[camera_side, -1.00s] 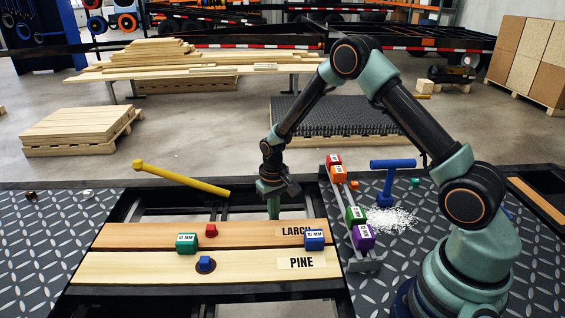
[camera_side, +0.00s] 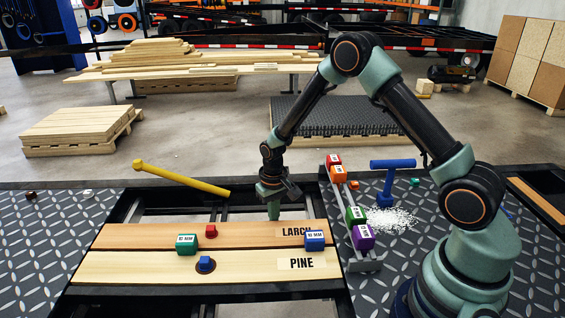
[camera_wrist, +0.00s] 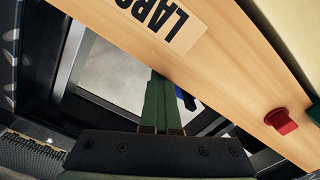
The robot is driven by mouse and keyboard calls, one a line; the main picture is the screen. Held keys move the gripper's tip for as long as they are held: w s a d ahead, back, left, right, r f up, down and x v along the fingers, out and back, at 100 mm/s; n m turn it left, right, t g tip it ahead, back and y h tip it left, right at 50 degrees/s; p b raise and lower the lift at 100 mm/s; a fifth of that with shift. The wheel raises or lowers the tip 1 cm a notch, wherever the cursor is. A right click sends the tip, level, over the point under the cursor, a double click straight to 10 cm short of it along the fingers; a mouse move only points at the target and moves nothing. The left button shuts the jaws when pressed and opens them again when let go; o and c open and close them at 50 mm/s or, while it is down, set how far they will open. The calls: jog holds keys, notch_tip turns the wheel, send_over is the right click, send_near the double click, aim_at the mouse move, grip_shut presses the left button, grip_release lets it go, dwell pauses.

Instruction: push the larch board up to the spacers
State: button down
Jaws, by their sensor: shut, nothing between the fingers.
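The larch board (camera_side: 140,236) is reddish-brown, lies flat across the dark frame and carries a red knob (camera_side: 211,231). The paler pine board (camera_side: 120,266), with a blue knob (camera_side: 205,263), lies parallel on its near side. A green spacer (camera_side: 187,244) and a blue spacer (camera_side: 314,240) sit at the seam between them. A narrow dark gap shows there in the wrist view; whether larch touches the spacers I cannot tell. My gripper (camera_side: 274,213) is shut and empty, pointing down at larch's far edge, left of its label. The wrist view shows its fingertips (camera_wrist: 157,82) at that edge, seemingly touching.
A yellow-handled bar (camera_side: 180,178) lies behind the boards to the left. A rack (camera_side: 345,210) with several coloured blocks stands to the right, beside a blue T-shaped tool (camera_side: 390,178) and white granules (camera_side: 392,219). Open frame lies behind larch.

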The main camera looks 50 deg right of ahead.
jog(key=shift+w+d, duration=0.3)
notch_tip(320, 180, up, 7)
dwell(1.4)
jog(key=s+a+r+n+t, duration=0.1)
jog(key=s+r, duration=0.1)
jog(key=r, duration=0.5)
jog(key=s+a+r+t, duration=0.1)
jog(key=s+r, duration=0.2)
jog(key=r, duration=0.4)
jog(key=s+a+r+n+t, duration=0.1)
jog(key=s+r+n+t, duration=0.1)
jog(key=s+r, duration=0.5)
jog(key=s+t, duration=0.1)
jog(key=s, duration=0.3)
jog(key=shift+a+r+t, duration=0.2)
jog(key=shift+a+t, duration=0.05)
jog(key=shift+t, duration=0.05)
